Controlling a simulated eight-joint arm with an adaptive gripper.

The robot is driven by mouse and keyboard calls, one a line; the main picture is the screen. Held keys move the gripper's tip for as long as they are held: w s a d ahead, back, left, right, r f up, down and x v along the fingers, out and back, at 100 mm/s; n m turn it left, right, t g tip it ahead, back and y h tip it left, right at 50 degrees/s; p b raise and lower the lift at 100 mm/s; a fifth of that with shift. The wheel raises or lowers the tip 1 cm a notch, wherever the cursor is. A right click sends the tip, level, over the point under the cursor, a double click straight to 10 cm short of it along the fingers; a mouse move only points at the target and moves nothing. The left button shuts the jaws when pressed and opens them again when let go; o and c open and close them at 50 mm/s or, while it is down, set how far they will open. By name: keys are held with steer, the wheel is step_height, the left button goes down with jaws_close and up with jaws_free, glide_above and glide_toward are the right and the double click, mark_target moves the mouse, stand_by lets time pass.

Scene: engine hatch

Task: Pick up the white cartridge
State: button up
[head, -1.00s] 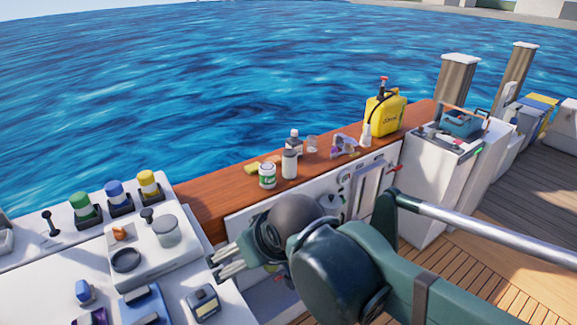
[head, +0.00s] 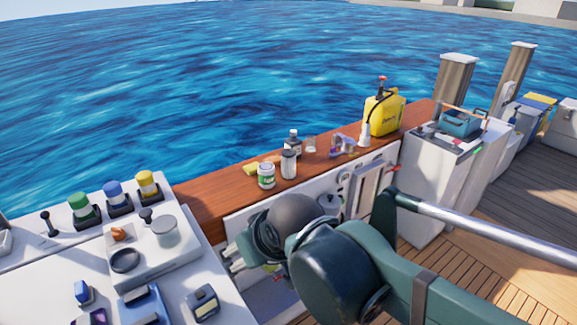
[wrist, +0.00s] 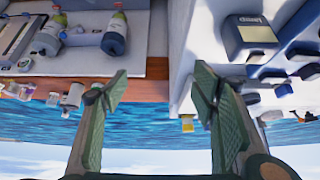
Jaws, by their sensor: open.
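My gripper (head: 232,258) is open, at the front of the white locker under the wooden ledge, partly hidden by my arm in the head view. In the upside-down wrist view, its two fingers (wrist: 157,95) stand wide apart with nothing between them. A white cylindrical thing (wrist: 48,36), possibly the white cartridge, is left of the fingers beside bottles; I cannot tell for sure. A pale grey-white cylinder (head: 166,232) stands in a tray on the white console in the head view, apart from the gripper.
The white console (head: 60,255) holds green-, blue- and yellow-topped items. Dark-capped bottles (wrist: 115,35) are in the wrist view. Water lies beyond.

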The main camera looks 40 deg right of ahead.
steer(key=w+d+r+m+p, duration=0.15)
steer(key=w+d+r, duration=0.35)
steer(key=w+r, duration=0.5)
steer(key=w+d+r+g+h+p, duration=0.1)
steer(key=w+d+r, duration=0.15)
steer(key=w, duration=0.25)
steer(key=w+d+r+p, duration=0.2)
steer(key=w+d, duration=0.2)
steer(key=m+g+h+p, duration=0.1)
steer(key=m+g+p, duration=0.1)
steer(key=m+p, duration=0.3)
glide_above(289, 155)
step_height(289, 155, down, 10)
steer(key=r, duration=0.1)
step_height(289, 155, down, 16)
steer(key=shift+w+f, duration=0.1)
steer(key=shift+w, duration=0.05)
steer(key=shift+f, duration=0.5)
